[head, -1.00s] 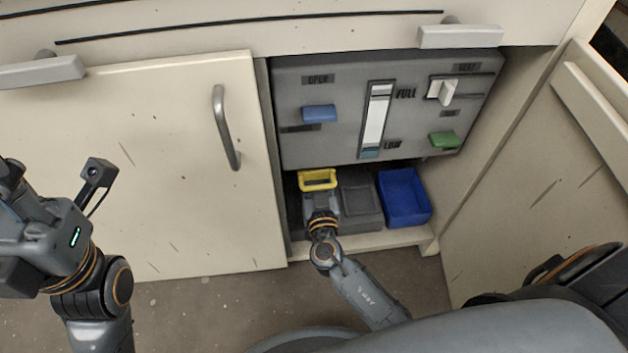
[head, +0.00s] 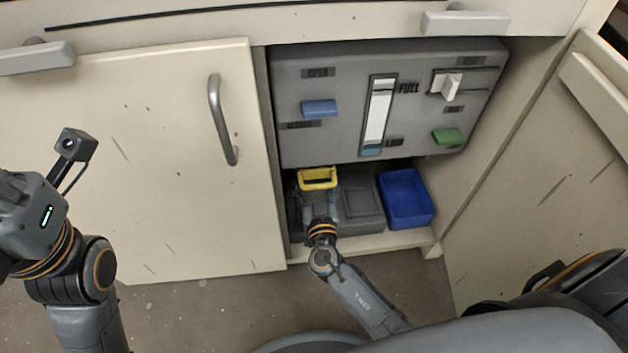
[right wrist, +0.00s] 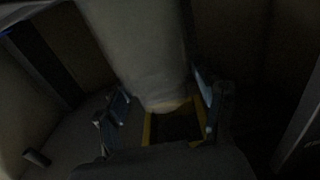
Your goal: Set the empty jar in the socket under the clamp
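The yellow rectangular rim (head: 318,184) shows under the grey panel, at the left of the low opening. My right gripper (head: 319,197) reaches in at that rim. In the dark right wrist view, my right gripper's fingers (right wrist: 164,100) stand apart, with a pale cylinder (right wrist: 140,50) between them. Gaps show beside the cylinder, and its lower end overlaps the yellow rim (right wrist: 147,130). I cannot tell whether this is the jar or whether it touches the rim. No jar or clamp can be made out in the head view. My left gripper's fingers are outside the frame.
The grey panel (head: 345,90) hangs just above the opening, with a blue handle (head: 320,108), a white knob (head: 449,87) and a green handle (head: 447,136). A blue bin (head: 407,200) stands at the right. A cream door (head: 150,170) is at the left, an open door (head: 560,190) at the right.

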